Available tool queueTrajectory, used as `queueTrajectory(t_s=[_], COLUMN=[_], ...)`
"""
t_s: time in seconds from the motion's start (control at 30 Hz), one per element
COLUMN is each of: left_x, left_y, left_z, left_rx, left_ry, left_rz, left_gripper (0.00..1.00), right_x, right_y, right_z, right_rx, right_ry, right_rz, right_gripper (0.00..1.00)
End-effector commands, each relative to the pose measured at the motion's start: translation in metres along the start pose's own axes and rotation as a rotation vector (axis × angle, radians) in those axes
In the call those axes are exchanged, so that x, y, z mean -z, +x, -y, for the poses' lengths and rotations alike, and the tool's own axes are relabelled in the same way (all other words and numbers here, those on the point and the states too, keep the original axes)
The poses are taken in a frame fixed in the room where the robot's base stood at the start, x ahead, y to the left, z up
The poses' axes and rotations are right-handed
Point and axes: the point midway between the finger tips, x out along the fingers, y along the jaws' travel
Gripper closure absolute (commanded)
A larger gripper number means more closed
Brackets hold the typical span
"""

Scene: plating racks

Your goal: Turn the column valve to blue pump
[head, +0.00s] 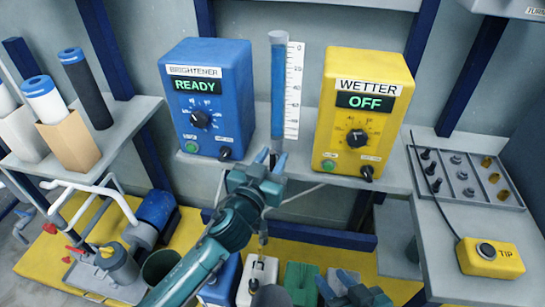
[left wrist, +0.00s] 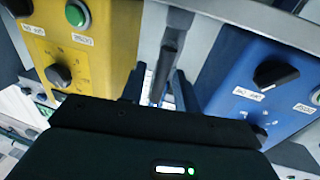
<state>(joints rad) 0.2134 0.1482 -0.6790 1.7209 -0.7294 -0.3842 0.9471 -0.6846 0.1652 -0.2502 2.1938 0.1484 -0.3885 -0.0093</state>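The clear column (head: 278,90) with blue liquid stands upright beside a white scale, between the blue pump (head: 212,95) and the yellow pump (head: 365,110). The blue pump reads READY and the yellow pump reads OFF. My left gripper (head: 270,163) is at the foot of the column and hides the valve area in the head view. In the left wrist view its fingers (left wrist: 160,90) are apart, with a dark upright part (left wrist: 168,60) between them; I cannot tell whether they touch it or which way the valve points. My right gripper (head: 337,280) is low at the bottom edge, its fingers apart and empty.
A grey tray (head: 440,205) of small parts and a yellow TIP box (head: 490,257) are on the right bench. Rolled cartridges (head: 45,100) stand on the left shelf. Piping and a motor (head: 155,210) sit on the yellow floor. Several containers (head: 302,283) stand below my left arm.

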Motion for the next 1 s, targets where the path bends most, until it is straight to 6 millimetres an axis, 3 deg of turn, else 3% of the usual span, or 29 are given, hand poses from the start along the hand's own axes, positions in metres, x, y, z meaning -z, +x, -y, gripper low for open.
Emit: queueTrajectory(t_s=[0.33,0.7,1.0], left_x=[0.0001,0.0000,0.0004], left_y=[0.0041,0.0038,0.0037], left_z=[-0.0001,0.0000,-0.0002], left_rx=[0.000,0.000,0.000], left_ry=[0.000,0.001,0.009], left_rz=[0.000,0.000,0.002], left_gripper=[0.69,0.99,1.00], right_x=[0.0004,-0.0033,-0.0021], right_y=[-0.0008,-0.0029,-0.0035], right_z=[0.0007,0.0014,0.0016], right_rx=[0.001,0.001,0.001], right_ry=[0.001,0.005,0.005], right_rz=[-0.001,0.007,0.008], right_gripper=[0.64,0.64,0.64])
